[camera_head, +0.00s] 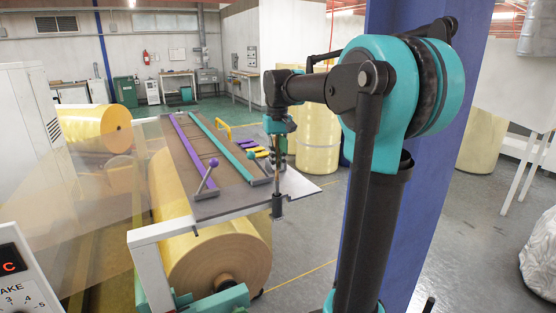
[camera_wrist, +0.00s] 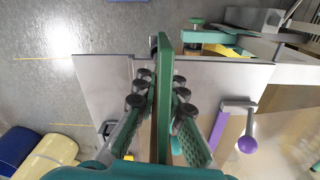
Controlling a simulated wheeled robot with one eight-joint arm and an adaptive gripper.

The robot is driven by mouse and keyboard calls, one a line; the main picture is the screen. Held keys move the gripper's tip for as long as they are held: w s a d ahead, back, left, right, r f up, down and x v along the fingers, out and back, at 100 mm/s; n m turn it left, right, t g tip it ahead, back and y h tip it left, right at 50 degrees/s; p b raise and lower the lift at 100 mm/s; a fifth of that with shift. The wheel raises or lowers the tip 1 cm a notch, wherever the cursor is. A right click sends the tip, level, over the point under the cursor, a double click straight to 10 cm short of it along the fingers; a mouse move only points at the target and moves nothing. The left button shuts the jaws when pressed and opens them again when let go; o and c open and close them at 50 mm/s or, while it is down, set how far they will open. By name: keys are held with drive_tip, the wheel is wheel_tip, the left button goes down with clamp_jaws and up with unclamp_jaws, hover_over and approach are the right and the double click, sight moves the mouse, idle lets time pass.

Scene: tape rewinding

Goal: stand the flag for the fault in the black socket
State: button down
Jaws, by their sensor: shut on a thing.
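My gripper (camera_wrist: 162,98) is shut on a green flag (camera_wrist: 164,62), which shows as a long narrow strip between the two fingers in the wrist view. In the head view my gripper (camera_head: 277,158) hangs upright over the right part of the table, and the flag is hard to make out there. The black socket (camera_head: 277,206) is a short dark cylinder at the table's front right edge, below my gripper. In the wrist view a dark piece, probably the socket (camera_wrist: 153,46), shows beside the far end of the flag, partly hidden by it.
Yellow and purple flags (camera_head: 252,149) lie behind my gripper. A large yellow roll (camera_head: 218,262) sits beneath. A panel (camera_head: 12,262) at left shows a red C.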

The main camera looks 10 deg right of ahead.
sight(277, 144)
drive_tip(key=shift+s+a+f, duration=0.1)
drive_tip(key=shift+f, duration=0.9)
drive_tip(key=c, duration=2)
unclamp_jaws()
drive_tip(key=o, duration=0.5)
drive_tip(key=shift+w+f, duration=0.45)
drive_tip(key=shift+w, duration=0.3)
drive_tip(key=shift+c, duration=0.2)
drive_tip(key=shift+s+r, duration=0.2)
drive_tip(key=shift+s, duration=0.1)
drive_tip(key=shift+w, duration=0.15)
wheel_tip(277, 144, up, 12)
drive_tip(key=shift+f, duration=0.1)
